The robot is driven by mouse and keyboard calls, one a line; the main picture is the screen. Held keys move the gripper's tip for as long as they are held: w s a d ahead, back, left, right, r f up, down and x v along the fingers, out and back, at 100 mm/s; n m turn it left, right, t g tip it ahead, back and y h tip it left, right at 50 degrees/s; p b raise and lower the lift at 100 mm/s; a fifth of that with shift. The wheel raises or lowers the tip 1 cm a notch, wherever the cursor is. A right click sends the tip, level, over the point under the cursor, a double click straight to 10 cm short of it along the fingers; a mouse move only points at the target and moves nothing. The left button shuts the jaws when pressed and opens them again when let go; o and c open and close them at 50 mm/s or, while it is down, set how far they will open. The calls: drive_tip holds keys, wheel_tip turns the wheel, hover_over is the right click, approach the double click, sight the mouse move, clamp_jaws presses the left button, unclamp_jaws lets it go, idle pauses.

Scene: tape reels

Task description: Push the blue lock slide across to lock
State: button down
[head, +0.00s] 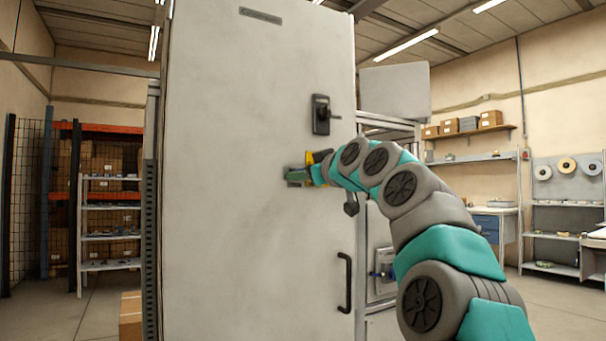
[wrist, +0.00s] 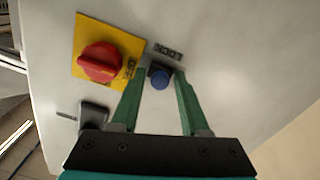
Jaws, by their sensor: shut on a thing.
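The blue lock slide (wrist: 160,77) shows in the wrist view as a round blue knob on a dark base, beside a dark "LOCK" label (wrist: 168,51) on the pale cabinet door. My gripper (wrist: 162,69) has its two green fingers shut on the knob, one on each side. Its tips are close to the door face. The slide is hidden there behind my gripper and arm.
A red rotary switch (wrist: 100,62) on a yellow plate (wrist: 88,32) sits left of the slide in the wrist view. A black door handle (head: 321,114) is above my gripper, and a black pull bar (head: 345,283) is lower right. Shelving (head: 110,206) stands at left.

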drive_tip(key=shift+d, duration=0.1)
idle(0.5)
drive_tip(key=shift+w+d, duration=0.65)
drive_tip(key=shift+d, duration=0.25)
drive_tip(key=c, duration=0.7)
unclamp_jaws()
drive_tip(key=shift+d, duration=0.1)
